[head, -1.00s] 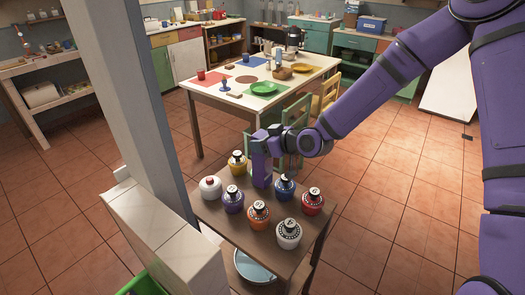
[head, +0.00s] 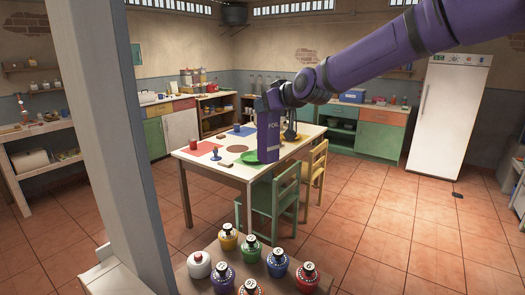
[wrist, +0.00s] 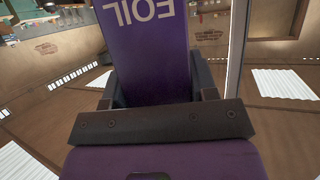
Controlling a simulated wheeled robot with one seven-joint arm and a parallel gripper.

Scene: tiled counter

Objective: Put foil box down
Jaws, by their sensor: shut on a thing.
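The foil box (head: 269,140) is a tall purple box with "FOIL" printed on it. My gripper (head: 272,97) is shut on its upper part and holds it upright in the air. In the head view the box overlaps the far white-topped table (head: 205,158) and its green plate; it appears to hang in front of them, clear of any surface. In the wrist view the box (wrist: 148,45) sits between the fingers of my gripper (wrist: 155,88), its lettering upside down. Its lower end is out of that view.
A small brown table (head: 205,240) below holds several colored jars, including a green jar (head: 251,248). A green chair (head: 275,207) and a yellow chair (head: 311,172) stand at the white-topped table. A grey post (head: 105,120) rises at left. Tiled floor is open at right.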

